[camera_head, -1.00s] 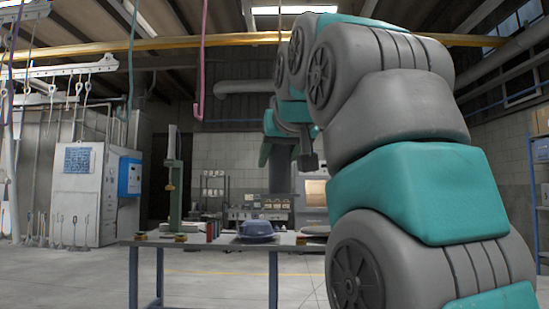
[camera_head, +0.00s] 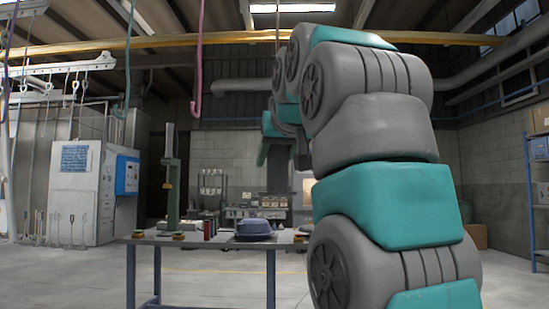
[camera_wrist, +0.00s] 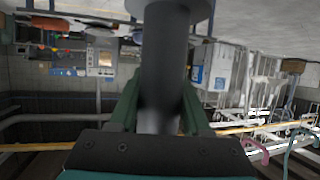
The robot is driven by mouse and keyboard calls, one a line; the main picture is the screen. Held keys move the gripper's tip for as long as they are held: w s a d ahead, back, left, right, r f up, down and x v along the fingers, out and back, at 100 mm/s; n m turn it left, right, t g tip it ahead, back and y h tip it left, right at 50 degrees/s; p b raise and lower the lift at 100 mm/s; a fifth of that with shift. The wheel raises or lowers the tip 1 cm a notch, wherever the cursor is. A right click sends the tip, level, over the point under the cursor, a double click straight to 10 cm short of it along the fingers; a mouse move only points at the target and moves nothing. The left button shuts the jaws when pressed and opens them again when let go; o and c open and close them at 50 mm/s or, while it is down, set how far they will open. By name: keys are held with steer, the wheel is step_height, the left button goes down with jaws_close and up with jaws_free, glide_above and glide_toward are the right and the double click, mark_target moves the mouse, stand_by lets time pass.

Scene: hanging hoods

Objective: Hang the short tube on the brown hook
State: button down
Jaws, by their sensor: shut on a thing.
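A dark grey tube (camera_wrist: 165,70) with a wider round flange at its top end fills the middle of the wrist view. My gripper (camera_wrist: 162,92) has its green fingers closed on either side of it. The tube's lower end is hidden by my gripper. A thin brown rod (camera_head: 277,22) hangs near the top middle of the head view. Its lower end is behind my arm, so I cannot see whether it ends in a hook.
A pink hook (camera_head: 198,60), a teal hook (camera_head: 128,55) and a purple rod (camera_head: 10,40) hang at the left. A table (camera_head: 145,242) holds a green stand (camera_head: 172,190) and a blue lidded pot (camera_head: 254,229). Floor in front of the table is clear.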

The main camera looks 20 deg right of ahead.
steer(key=shift+f+b, duration=1.2)
steer(key=shift+f, duration=0.1)
steer(key=shift+c, duration=1.4)
jaws_free()
